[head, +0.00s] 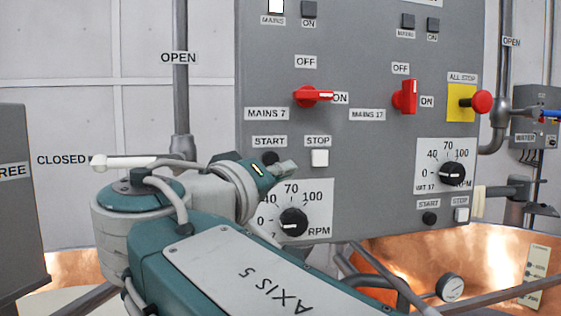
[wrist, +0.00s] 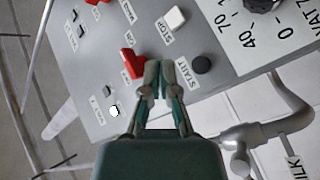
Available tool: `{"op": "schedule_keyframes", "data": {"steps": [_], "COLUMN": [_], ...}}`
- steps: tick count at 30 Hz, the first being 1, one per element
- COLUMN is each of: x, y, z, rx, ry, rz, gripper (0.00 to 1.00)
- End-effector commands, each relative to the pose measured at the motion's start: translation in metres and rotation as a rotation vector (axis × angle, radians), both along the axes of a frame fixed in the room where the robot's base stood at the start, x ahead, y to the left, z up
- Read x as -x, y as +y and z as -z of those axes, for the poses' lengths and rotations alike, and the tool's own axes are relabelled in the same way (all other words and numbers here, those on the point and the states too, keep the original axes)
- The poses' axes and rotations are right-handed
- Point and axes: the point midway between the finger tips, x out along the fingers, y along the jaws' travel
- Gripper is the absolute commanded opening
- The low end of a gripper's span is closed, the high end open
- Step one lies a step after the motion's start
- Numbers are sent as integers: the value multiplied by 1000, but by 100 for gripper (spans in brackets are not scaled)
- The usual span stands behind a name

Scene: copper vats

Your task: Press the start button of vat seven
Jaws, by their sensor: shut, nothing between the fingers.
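The grey control panel (head: 365,150) carries the vat seven controls in its left column. The black START button (head: 270,157) sits just above my gripper (head: 287,168), partly close behind it in the head view. In the wrist view the round black START button (wrist: 201,65) is right of my gripper's tips (wrist: 161,64), with a gap in the picture; contact does not show. My gripper is shut and empty. The white STOP button (head: 319,158) is to the right of START. The red MAINS 7 switch (head: 313,96) points sideways to ON.
The VAT 7 RPM dial (head: 293,222) lies below the buttons. The right column has the MAINS 17 switch (head: 405,97), another black START button (head: 429,218) and a red ALL STOP knob (head: 481,102). A grey pipe (head: 181,90) runs left of the panel.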

Motion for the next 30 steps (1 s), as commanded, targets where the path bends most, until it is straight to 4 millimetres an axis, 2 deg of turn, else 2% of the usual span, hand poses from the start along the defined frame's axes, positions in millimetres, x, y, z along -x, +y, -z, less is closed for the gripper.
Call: {"op": "schedule_keyframes", "data": {"steps": [10, 24, 30], "x": [-8, -64, -81], "y": [2, 18, 23], "z": [1, 2, 1], "rx": [1, 1, 1], "ry": [4, 4, 4], "rz": [0, 2, 1], "gripper": [0, 0, 0]}}
